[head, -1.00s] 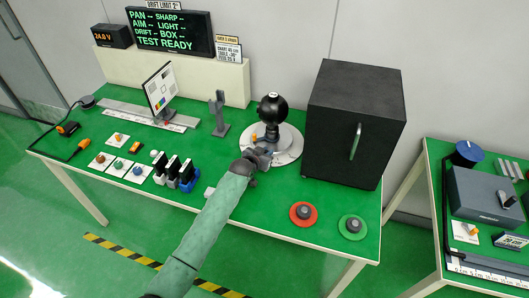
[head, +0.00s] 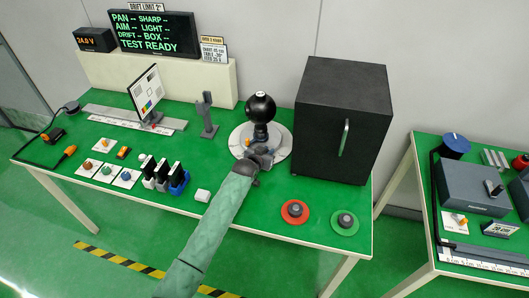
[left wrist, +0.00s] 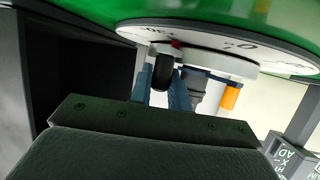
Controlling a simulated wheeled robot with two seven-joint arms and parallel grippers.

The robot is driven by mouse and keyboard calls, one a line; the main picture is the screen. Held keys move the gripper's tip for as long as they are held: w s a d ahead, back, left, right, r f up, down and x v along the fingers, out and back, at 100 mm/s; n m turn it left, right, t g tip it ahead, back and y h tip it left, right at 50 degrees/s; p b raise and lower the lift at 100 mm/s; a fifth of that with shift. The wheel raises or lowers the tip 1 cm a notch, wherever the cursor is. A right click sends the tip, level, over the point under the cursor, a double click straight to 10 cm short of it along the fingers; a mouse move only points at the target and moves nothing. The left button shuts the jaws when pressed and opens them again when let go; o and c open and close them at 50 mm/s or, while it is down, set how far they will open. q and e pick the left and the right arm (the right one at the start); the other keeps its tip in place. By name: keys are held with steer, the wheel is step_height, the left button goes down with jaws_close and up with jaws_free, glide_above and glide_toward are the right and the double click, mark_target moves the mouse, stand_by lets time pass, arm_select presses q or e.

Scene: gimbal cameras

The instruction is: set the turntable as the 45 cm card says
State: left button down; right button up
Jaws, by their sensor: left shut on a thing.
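The turntable (head: 284,150) is a round white disc on the green table, with a black ball-shaped device (head: 259,107) standing on it. My left gripper (head: 264,156) is at its front rim. In the left wrist view its two blue-grey fingers are shut on a small dark handle (left wrist: 163,72) at the rim of the turntable (left wrist: 200,38). Rim markings show there, but I cannot read the angle. A small orange part (left wrist: 230,97) sits beside the fingers. The 45 cm card (head: 214,51) stands at the back; its table line looks negative, the number unclear. My right gripper is not in view.
A large black box (head: 340,120) stands right of the turntable. A chart panel (head: 147,92) and a grey forked post (head: 207,115) stand to the left. Red (head: 295,211) and green (head: 344,222) round buttons sit at the front right. The display (head: 153,34) reads TEST READY.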

arm_select(q)
steer(key=shift+d, duration=0.25)
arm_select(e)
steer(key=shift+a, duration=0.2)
arm_select(q)
steer(key=c, duration=1.3)
jaws_free()
steer(key=shift+c, duration=0.2)
